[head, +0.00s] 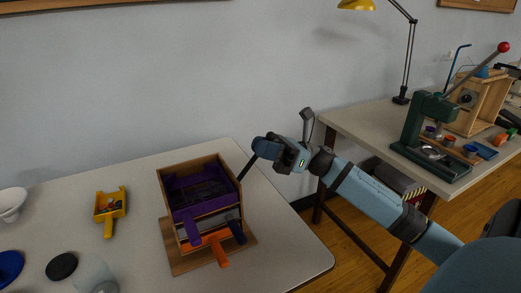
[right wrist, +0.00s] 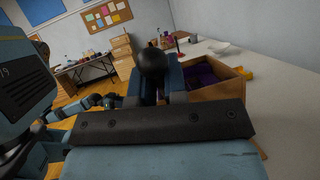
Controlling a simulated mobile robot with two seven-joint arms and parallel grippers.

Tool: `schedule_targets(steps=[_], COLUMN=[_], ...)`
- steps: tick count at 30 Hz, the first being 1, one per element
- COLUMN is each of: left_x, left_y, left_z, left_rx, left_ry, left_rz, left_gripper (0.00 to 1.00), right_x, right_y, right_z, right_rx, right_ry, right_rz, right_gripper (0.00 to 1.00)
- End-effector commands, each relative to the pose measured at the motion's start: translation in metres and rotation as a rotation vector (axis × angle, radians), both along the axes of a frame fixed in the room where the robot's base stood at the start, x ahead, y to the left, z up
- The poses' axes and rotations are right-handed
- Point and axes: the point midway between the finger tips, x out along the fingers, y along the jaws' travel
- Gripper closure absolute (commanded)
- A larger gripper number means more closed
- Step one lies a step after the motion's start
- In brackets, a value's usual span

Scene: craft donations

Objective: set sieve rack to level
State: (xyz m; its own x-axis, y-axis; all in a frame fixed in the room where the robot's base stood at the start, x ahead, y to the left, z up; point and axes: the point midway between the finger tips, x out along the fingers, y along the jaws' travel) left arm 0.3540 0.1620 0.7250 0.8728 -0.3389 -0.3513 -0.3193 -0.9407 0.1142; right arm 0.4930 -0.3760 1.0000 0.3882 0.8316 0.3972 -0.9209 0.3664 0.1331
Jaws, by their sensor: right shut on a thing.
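The sieve rack (head: 173,210) is a wooden frame with purple and orange sieves, standing on a wooden board on the table. A dark lever rod (head: 247,168) slants up and right from its right side. My right gripper (head: 264,149) is at the rod's upper end, shut on it. In the right wrist view, a black ball knob (right wrist: 152,62) shows at the fingers, with the wooden rack (right wrist: 222,88) to the right. I cannot tell how level the frame is. My left gripper (right wrist: 110,102) appears small in the right wrist view; its jaws are unclear.
On the near table (head: 130,180) are a yellow scoop (head: 110,207), a white bowl (head: 11,203), a blue dish (head: 10,266), a black disc (head: 61,266) and a clear jar (head: 95,276). A green press (head: 432,130) stands on the right table, across a gap.

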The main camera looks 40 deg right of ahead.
Motion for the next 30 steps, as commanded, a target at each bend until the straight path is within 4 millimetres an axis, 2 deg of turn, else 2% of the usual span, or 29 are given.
schedule_targets(steps=[2,3,5,6,14,17,20,30], left_x=[0.000,0.000,0.000,0.000,0.000,0.000,0.000,0.000], left_y=[0.000,0.000,0.000,0.000,0.000,0.001,0.001,0.001], left_z=[0.001,0.001,0.001,0.001,0.000,0.000,-0.001,-0.001], left_rx=[0.000,0.000,0.000,0.001,0.002,0.002,0.002,0.003], left_ry=[0.000,0.000,0.000,0.000,0.001,0.001,0.002,0.004], left_rz=[0.000,0.000,0.001,0.001,0.000,0.000,0.000,0.001], left_gripper=[0.57,0.57,0.57,0.57,0.57,0.57,0.57,0.57], right_x=[0.002,0.002,0.002,0.001,0.001,-0.002,-0.007,-0.038], right_y=[-0.004,-0.004,-0.004,-0.004,-0.003,-0.008,-0.021,-0.085], right_z=[0.006,0.006,0.006,0.006,0.003,-0.001,-0.007,-0.036], right_rx=[0.006,0.006,0.005,0.004,0.002,0.002,0.003,0.004], right_ry=[-0.003,-0.003,-0.003,-0.003,-0.001,-0.001,0.001,0.000], right_rz=[-0.008,-0.009,-0.008,-0.008,-0.005,-0.006,-0.007,-0.010], right_gripper=[1.00,0.78,0.64,0.62,0.62,0.62,0.62,0.62])
